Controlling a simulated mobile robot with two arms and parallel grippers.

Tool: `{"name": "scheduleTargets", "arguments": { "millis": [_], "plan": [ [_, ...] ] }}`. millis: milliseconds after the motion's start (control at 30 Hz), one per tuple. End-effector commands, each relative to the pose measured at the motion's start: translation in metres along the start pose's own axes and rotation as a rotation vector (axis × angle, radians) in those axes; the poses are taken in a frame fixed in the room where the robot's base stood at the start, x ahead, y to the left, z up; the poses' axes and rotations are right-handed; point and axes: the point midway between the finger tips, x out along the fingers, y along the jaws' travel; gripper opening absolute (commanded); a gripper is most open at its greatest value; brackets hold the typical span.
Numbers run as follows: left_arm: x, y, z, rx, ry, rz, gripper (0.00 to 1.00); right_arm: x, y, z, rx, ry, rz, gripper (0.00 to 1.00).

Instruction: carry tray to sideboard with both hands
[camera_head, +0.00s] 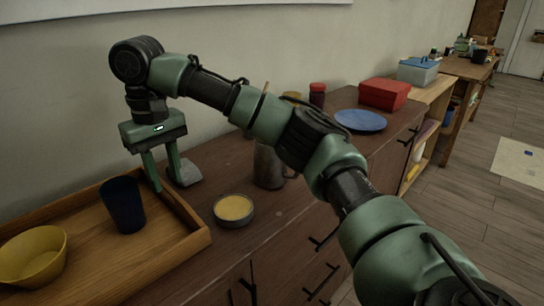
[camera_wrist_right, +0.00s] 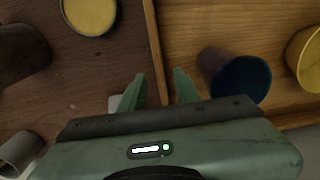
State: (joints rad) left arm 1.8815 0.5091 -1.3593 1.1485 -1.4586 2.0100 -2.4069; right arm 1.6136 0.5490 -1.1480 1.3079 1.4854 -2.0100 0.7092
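The wooden tray (camera_head: 126,285) lies on the dark wooden sideboard (camera_head: 278,222) at the lower left. A yellow bowl (camera_head: 34,257) and a dark blue cup (camera_head: 124,205) stand in it. My right gripper (camera_head: 165,184) points down at the tray's far right corner. In the right wrist view its fingers (camera_wrist_right: 160,78) are spread, one on each side of the tray's rim (camera_wrist_right: 153,42), with gaps visible. Whether they touch the rim is unclear. My left gripper is out of view.
Beside the tray are a small yellow-topped round dish (camera_head: 234,208), a dark metal jug (camera_head: 268,168) and a grey object (camera_head: 186,173) behind my fingers. Farther along are a red jar (camera_head: 317,95), blue plate (camera_head: 361,120) and red box (camera_head: 384,94). Floor is open at right.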

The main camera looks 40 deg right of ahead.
Motion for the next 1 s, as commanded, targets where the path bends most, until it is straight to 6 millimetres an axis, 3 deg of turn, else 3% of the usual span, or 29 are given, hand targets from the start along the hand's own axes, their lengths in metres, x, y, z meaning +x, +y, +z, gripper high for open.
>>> {"name": "scheduleTargets", "arguments": {
  "millis": [200, 400, 1000],
  "plan": [
    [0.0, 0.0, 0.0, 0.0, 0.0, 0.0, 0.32, -0.046, 0.0, 0.0, 0.002, 0.004, 0.001, 0.32],
    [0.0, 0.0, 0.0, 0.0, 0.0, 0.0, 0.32, -0.07, 0.0, 0.0, 0.001, 0.001, 0.0, 0.32],
    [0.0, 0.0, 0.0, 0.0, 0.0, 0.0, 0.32, -0.076, 0.0, 0.0, -0.001, -0.001, -0.001, 0.32]
  ]
}}
